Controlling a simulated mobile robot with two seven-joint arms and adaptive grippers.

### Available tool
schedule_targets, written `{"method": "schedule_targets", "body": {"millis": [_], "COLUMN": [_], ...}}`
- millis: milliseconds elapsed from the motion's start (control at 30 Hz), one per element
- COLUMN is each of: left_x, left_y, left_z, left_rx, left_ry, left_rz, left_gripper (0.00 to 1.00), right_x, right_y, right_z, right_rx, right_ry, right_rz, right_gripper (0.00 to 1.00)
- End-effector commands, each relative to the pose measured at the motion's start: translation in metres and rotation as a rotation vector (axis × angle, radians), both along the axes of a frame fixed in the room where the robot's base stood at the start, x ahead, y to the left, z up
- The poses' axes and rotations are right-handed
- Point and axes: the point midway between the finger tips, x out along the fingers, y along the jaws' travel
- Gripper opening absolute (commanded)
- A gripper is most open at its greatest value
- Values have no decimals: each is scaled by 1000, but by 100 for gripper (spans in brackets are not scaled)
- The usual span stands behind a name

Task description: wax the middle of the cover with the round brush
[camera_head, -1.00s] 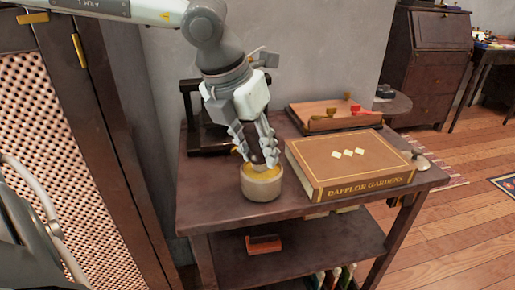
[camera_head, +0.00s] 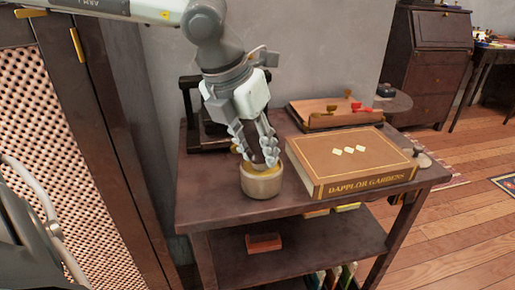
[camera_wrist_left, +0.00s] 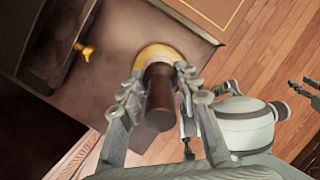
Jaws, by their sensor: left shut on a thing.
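The round brush, seen by its dark brown handle (camera_head: 271,156), is between the fingers of my left gripper (camera_head: 258,148), which is shut on it. In the left wrist view the handle (camera_wrist_left: 160,97) points toward the camera. The brush head is hidden, down at the mouth of a round pale pot (camera_head: 262,186) with yellow wax. The pot's yellow top shows in the left wrist view (camera_wrist_left: 151,54). The brown book with the cover (camera_head: 315,155) lies to the right of the pot, with three pale diamonds mid-cover. Finger-like parts at the wrist view's right edge may be my right gripper (camera_wrist_left: 304,89).
The dark table (camera_head: 215,205) carries all this. Behind the book is a wooden tray (camera_head: 305,112) with small red and yellow pieces. A dark stand (camera_head: 190,110) is behind my left gripper. A reddish block (camera_head: 263,243) lies on the lower shelf. The front-left tabletop is clear.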

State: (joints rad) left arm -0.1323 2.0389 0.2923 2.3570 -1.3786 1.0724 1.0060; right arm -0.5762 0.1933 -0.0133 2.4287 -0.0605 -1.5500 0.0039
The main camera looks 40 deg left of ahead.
Motion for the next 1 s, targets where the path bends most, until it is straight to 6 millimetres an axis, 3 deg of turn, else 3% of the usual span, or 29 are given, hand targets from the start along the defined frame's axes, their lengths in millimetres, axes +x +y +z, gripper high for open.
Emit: {"method": "schedule_targets", "body": {"millis": [1000], "left_x": [0], "left_y": [0], "left_z": [-7], "left_rx": [0], "left_ry": [0], "left_rz": [0], "left_gripper": [4], "right_x": [0], "right_y": [0], "right_z": [-10], "right_rx": [0], "right_ry": [0], "right_rz": [0], "right_gripper": [40]}}
